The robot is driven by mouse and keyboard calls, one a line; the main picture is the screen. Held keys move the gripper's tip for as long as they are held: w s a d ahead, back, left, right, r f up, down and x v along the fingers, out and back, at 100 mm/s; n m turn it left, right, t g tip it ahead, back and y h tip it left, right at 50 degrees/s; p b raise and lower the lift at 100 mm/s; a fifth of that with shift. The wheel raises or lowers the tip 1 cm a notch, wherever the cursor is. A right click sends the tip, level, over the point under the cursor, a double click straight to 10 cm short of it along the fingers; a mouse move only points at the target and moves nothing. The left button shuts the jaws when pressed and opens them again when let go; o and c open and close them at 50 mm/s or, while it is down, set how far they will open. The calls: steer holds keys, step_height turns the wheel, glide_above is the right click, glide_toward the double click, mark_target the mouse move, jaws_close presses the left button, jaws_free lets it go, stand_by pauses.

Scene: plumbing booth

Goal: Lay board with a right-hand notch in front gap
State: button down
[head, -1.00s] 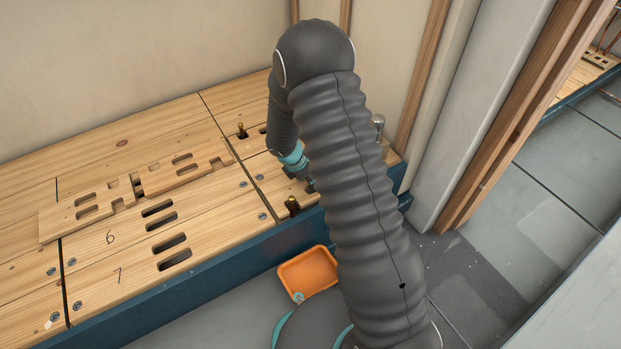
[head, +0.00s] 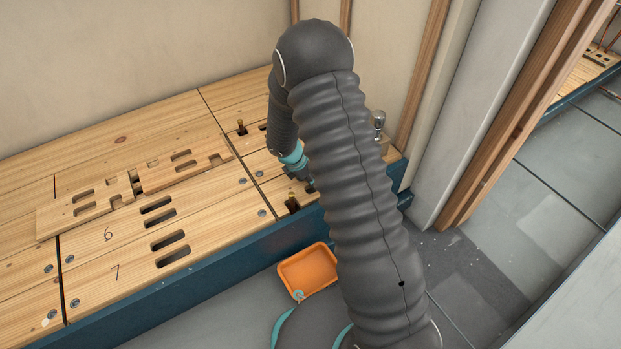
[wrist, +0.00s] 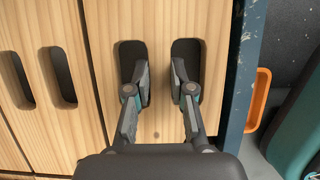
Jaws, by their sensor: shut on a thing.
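In the wrist view my gripper (wrist: 160,88) has one finger in each of two hand slots of a pale wooden board (wrist: 158,25). It is shut on the strip between the slots. The board lies beside the blue front rim (wrist: 245,75), with a narrow dark line between them. A neighbouring slotted board (wrist: 38,30) is on its left. No notch on the held board shows in the wrist view. In the head view my gripper (head: 308,182) is low over the right-hand floor section, and my arm hides most of the held board.
Two loose notched boards, one at left (head: 95,208) and one beside it (head: 185,168), lie on the floor. An orange tray (head: 308,270) sits below the blue front edge. A wall post (head: 440,120) stands at right.

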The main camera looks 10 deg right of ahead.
steer(key=c, duration=0.9)
jaws_free()
steer(key=p+v, duration=0.2)
steer(key=v, duration=0.4)
steer(key=d+p+v, duration=0.1)
steer(key=p+v, duration=0.1)
steer(key=v, duration=0.4)
steer(key=d+r+p+v, duration=0.1)
steer(key=p+v, duration=0.1)
steer(key=v, duration=0.4)
steer(key=shift+w+d+r, duration=0.15)
steer(key=shift+w+r, duration=0.1)
steer(key=shift+w, duration=0.1)
